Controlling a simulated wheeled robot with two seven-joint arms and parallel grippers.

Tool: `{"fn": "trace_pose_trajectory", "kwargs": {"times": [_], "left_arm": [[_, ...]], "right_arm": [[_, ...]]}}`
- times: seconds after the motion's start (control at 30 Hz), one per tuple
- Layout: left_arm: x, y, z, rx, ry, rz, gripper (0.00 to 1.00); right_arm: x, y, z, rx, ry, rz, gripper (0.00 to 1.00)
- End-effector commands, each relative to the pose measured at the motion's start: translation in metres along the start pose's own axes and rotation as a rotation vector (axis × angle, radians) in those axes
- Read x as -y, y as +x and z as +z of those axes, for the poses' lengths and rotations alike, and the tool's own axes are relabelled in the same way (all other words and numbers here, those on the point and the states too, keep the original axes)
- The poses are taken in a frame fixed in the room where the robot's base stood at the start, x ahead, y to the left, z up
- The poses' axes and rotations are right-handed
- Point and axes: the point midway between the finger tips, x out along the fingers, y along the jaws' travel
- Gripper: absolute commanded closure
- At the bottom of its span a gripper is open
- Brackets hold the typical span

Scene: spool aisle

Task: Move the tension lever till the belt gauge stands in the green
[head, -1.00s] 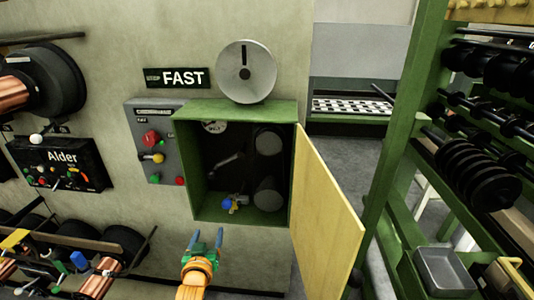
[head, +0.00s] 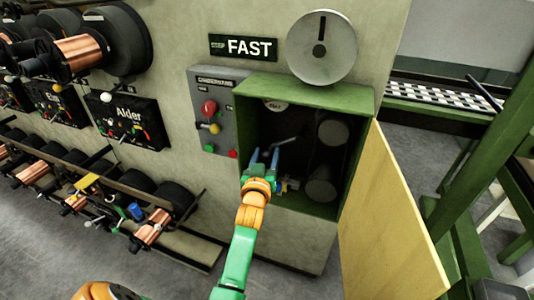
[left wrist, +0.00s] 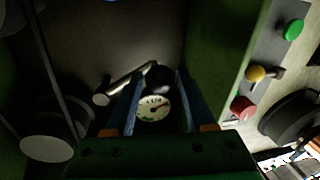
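The open green box (head: 300,88) on the machine wall has a dark inside. A grey lever bar (head: 287,141) shows in it, and also in the left wrist view (left wrist: 132,75). The round white gauge (head: 275,105) sits high inside, partly cut off by the box's top. In the left wrist view the gauge (left wrist: 153,107) shows between my fingers, with a green patch; the needle's reading is too small to tell. My left gripper (head: 265,158) is open at the box's mouth, left of the lever. I cannot tell if it touches the lever. My right gripper is not in view.
The yellow door (head: 390,220) stands open to the right. A grey button panel (head: 208,112) is left of the box. Spools (head: 125,40) line the left.

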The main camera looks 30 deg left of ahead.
Motion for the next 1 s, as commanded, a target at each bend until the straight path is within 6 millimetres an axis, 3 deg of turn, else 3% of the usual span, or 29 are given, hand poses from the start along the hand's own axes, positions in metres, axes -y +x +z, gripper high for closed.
{"fn": "trace_pose_trajectory", "kwargs": {"times": [0.03, 0.17, 0.2, 1.0], "left_arm": [[0.0000, 0.0000, 0.0001, 0.000, 0.000, 0.000, 0.62], [-0.0001, 0.0000, 0.0002, 0.001, 0.000, 0.000, 0.97], [-0.0001, 0.0000, 0.0003, 0.001, 0.000, 0.000, 1.00], [0.0000, -0.0001, 0.0009, 0.002, 0.001, 0.000, 1.00]], "right_arm": [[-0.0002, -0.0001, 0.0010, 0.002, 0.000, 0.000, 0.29], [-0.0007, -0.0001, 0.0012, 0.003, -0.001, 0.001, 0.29], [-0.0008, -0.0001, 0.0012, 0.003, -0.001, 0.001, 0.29], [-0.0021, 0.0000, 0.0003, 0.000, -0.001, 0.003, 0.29]]}}
